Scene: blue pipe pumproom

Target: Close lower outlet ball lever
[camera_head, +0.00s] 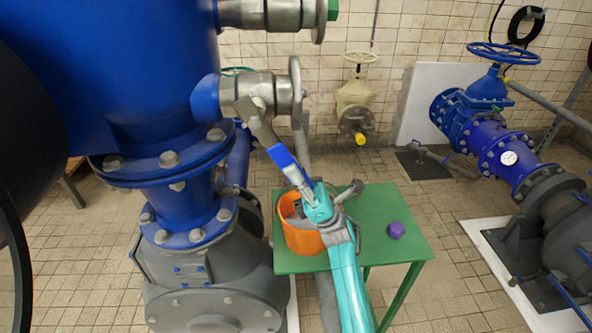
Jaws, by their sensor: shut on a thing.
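The lower outlet ball valve (262,88) is a steel body on a blue stub from the large blue tank. Its lever (284,158), with a blue sleeve, slants down and to the right from the valve, across the line of the outlet pipe. My turquoise gripper (309,192) is shut on the lever's lower end, above the green table. The gripper hides the very tip of the lever.
The green table (385,263) below carries an orange bucket (300,238) with tools and a purple cap (396,230). An upper steel outlet (283,14) is above. Blue tank (130,80) and flanged pipework crowd the left. Blue valve pipework (492,135) stands at right.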

